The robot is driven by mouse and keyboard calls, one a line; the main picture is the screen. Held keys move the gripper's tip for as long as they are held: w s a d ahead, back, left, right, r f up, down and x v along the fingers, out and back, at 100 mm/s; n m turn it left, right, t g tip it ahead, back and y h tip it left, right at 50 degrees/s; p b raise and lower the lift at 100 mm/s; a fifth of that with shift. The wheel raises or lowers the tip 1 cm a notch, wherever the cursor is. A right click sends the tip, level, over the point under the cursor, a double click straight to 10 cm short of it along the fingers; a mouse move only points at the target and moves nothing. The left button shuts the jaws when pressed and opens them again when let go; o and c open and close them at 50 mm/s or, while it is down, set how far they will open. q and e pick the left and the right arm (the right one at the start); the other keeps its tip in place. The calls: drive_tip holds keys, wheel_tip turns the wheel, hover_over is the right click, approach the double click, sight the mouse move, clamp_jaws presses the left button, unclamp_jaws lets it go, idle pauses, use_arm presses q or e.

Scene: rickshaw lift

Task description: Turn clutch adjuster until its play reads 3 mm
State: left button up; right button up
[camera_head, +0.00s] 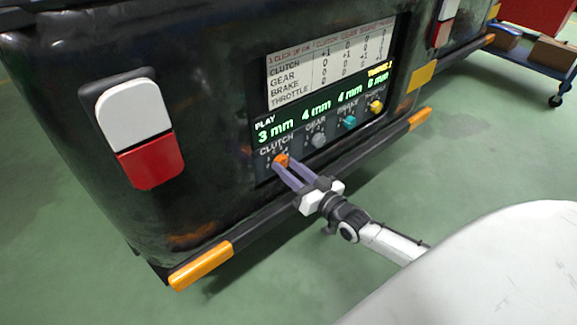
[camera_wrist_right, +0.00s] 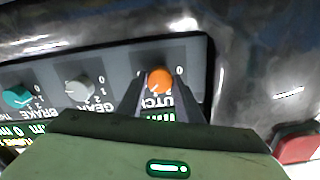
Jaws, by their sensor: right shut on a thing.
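The clutch adjuster is an orange knob (camera_head: 281,160) at the left end of the knob row on the rickshaw's panel. It also shows in the right wrist view (camera_wrist_right: 159,81). The play display (camera_head: 276,134) reads 3 mm above CLUTCH, then 4 mm, 4 mm and 0 mm to the right. My right gripper (camera_head: 284,170) is shut on the orange knob, its two purple-grey fingers on either side of it. My left gripper is not in view.
A grey gear knob (camera_head: 319,140), teal brake knob (camera_head: 349,122) and yellow throttle knob (camera_head: 376,106) sit to the right. A white table chart (camera_head: 318,73) is above. A black bumper with orange ends (camera_head: 201,266) runs below. Open green floor lies in front.

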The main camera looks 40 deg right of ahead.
drive_tip(key=shift+m, duration=1.1)
drive_tip(key=o, duration=1)
drive_tip(key=shift+o, duration=0.2)
drive_tip(key=shift+s, duration=0.1)
